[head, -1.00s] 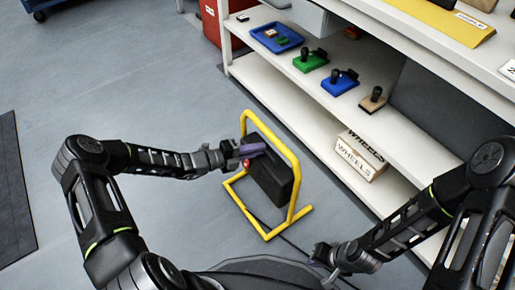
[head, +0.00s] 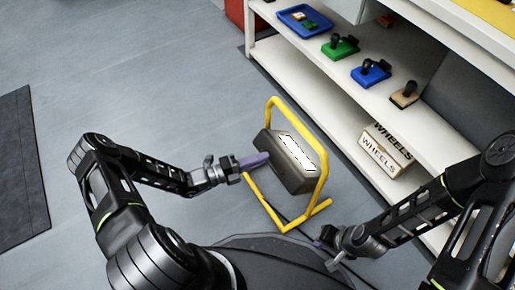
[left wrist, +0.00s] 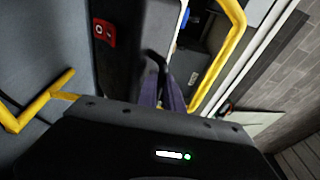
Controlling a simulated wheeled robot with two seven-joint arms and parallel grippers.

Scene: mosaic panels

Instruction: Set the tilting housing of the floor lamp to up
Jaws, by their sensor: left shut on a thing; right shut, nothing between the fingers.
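The floor lamp has a yellow tube frame (head: 322,172) standing on the floor. Its dark housing (head: 268,150) sits in the frame, tilted so that the bright white lamp face (head: 296,156) shows and points partly upward. My left gripper (head: 256,160), with purple fingers, is at the housing's left, rear side. In the left wrist view the fingers (left wrist: 171,95) are shut at a thin black handle (left wrist: 155,60) on the housing (left wrist: 130,45); the exact grip is partly hidden. A red switch (left wrist: 104,31) is on the housing's back. My right gripper (head: 321,244) is shut and empty, low in front of the lamp.
White shelves (head: 290,72) stand behind and right of the lamp, with a blue tray (head: 291,14), stamps and a WHEELS box (head: 384,150). A dark cable (head: 293,224) runs along the floor by the frame's foot. The floor left of the lamp is clear to a dark mat (head: 20,165).

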